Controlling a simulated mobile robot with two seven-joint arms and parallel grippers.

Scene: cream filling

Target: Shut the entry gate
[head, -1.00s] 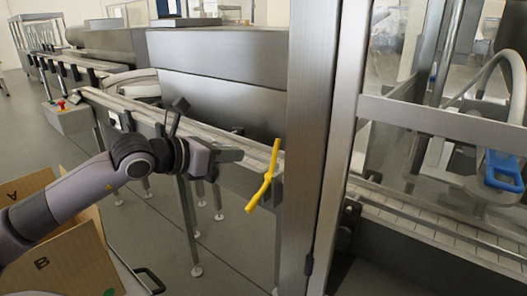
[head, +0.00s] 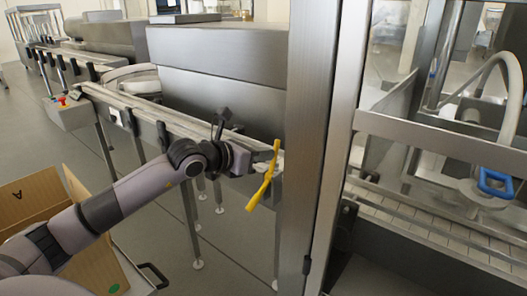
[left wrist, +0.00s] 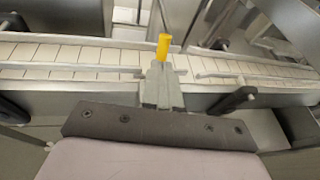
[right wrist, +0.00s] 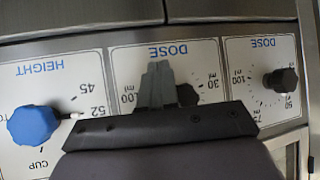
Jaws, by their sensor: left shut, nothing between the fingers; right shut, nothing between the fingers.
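The entry gate appears to be the yellow bent bar (head: 265,178) at the near end of the conveyor, beside the steel post. It slants out over the conveyor's front edge. My left gripper (head: 268,157) is shut and empty, with its tips right at the bar; I cannot tell whether they touch. In the left wrist view the shut fingers (left wrist: 160,85) point at the yellow bar's end (left wrist: 163,46), over the conveyor. My right gripper (right wrist: 156,85) is shut and empty in front of a dial panel; it does not show in the head view.
The conveyor (head: 150,112) runs back to the left. A steel post (head: 320,130) stands just right of the bar. The dial panel has a blue HEIGHT knob (right wrist: 35,125) and black DOSE knobs (right wrist: 281,80). An open cardboard box (head: 35,195) is at lower left.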

